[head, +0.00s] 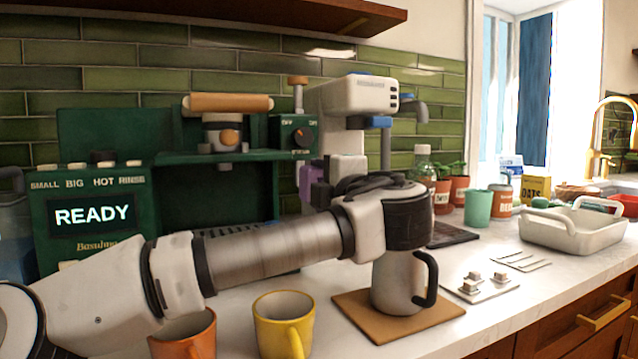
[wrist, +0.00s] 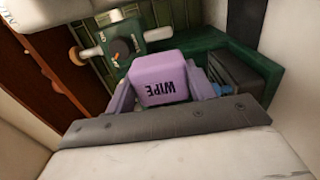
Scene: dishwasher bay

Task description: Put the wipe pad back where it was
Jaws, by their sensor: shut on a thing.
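The wipe pad (wrist: 163,80) is a purple block with rounded corners and the word WIPE on its face. In the wrist view it sits between the two fingers of my gripper (wrist: 162,95), which is shut on it. In the head view a sliver of the purple pad (head: 307,184) shows beside my gripper (head: 318,187), in front of the green coffee machine (head: 235,195). My wrist hides most of the gripper there. The pad appears held up off the counter; whether it touches anything behind it is hidden.
A metal pitcher (head: 396,285) stands on a brown mat (head: 350,310) below my wrist. An orange mug (head: 185,340) and a yellow mug (head: 283,325) stand at the front. A white dish tub (head: 570,235) is at the right. The counter between mat and tub holds small items.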

